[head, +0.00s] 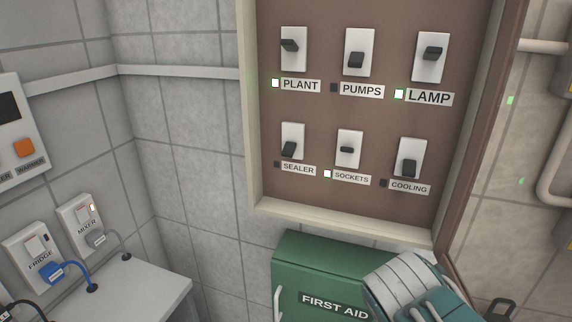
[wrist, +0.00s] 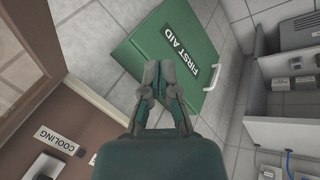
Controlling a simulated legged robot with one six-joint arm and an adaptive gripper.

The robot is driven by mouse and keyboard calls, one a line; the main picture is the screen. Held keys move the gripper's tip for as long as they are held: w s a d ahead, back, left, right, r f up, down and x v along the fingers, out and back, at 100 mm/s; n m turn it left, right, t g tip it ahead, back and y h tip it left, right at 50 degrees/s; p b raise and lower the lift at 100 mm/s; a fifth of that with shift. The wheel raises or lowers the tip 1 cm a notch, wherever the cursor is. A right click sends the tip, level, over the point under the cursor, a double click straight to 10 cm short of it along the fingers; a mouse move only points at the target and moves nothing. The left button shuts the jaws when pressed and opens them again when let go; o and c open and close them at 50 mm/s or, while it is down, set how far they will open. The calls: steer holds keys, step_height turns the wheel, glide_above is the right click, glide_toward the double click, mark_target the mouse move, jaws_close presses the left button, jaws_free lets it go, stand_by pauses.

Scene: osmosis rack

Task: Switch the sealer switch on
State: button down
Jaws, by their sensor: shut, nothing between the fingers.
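The sealer switch (head: 291,142) is in the head view, at the lower left of the brown switch panel (head: 325,105). Its dark lever points down, and the small indicator beside the SEALER label (head: 298,169) is dark. My gripper (wrist: 168,64) shows in the wrist view with its fingers together and nothing between them. It appears in front of the green first aid box (wrist: 130,45), away from the sealer switch. In the head view only part of my arm shows at the lower right; the fingertips are not visible there. The sealer switch is not seen in the wrist view.
The plant (head: 293,49), lamp (head: 431,57) and sockets (head: 348,149) switches have lit green indicators; pumps (head: 359,52) and cooling (head: 409,159) are dark. A raised pale frame (head: 252,120) edges the panel. The first aid box (head: 310,262) sticks out below it.

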steer(key=w+r+n+t+h, duration=0.2)
steer(key=w+n+h, duration=0.2)
steer(key=w+n, duration=0.25)
steer(key=n+t+y, duration=0.1)
steer(key=n+t, duration=1.1)
steer(key=n, duration=0.7)
glide_toward(294, 168)
steer(key=r+v, duration=0.1)
steer(key=v, duration=0.3)
steer(key=shift+w+f, duration=0.15)
steer(key=shift+w, duration=0.05)
steer(key=shift+d, duration=0.1)
steer(key=x, duration=0.9)
steer(key=shift+w+d+f, duration=0.1)
steer(key=shift+w+f, duration=0.1)
steer(key=shift+w, duration=0.1)
steer(key=r, duration=0.2)
steer(key=s+r, duration=0.1)
steer(key=shift+s+a+r, duration=0.1)
steer(key=shift+a+r, duration=0.2)
steer(key=shift+r, duration=0.1)
